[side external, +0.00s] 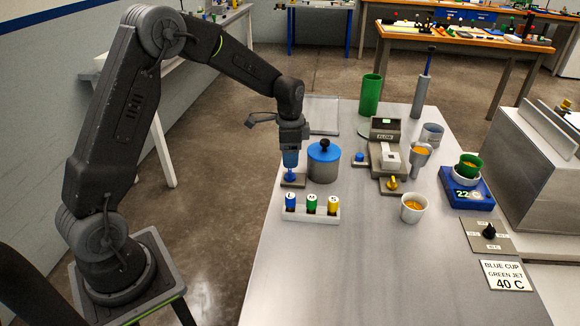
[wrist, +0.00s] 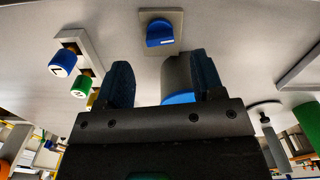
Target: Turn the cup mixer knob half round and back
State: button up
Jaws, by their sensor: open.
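A blue knob (side external: 290,177) sits on a small beige plate (side external: 299,183) left of the lidded pot. In the wrist view the knob (wrist: 160,34) shows a pale mark and lies just beyond my fingertips, in line with the gap between them. My gripper (side external: 290,165) points down above this knob, open and empty. In the wrist view its two dark blue fingers (wrist: 160,65) stand apart. A yellow knob (side external: 392,184) sits on another beige plate near the middle of the table. No readable label shows which knob is the cup mixer's.
The grey pot with a blue lid (side external: 323,152) stands close right of my gripper. A white rack with L, M and S bottles (side external: 312,213) is in front. A white cup (side external: 413,207) and a black dial (side external: 489,231) are farther right. The front table is clear.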

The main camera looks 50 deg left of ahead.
aim_at(290, 170)
notch_tip(290, 170, up, 8)
jog(key=shift+f, duration=0.1)
notch_tip(290, 170, down, 13)
jog(key=shift+f, duration=0.1)
dwell(0.9)
jog(key=shift+c, duration=0.4)
jog(key=c, duration=0.9)
jog(key=shift+o, duration=0.2)
jog(key=shift+m, duration=0.6)
jog(key=o, duration=0.9)
jog(key=shift+o, duration=0.2)
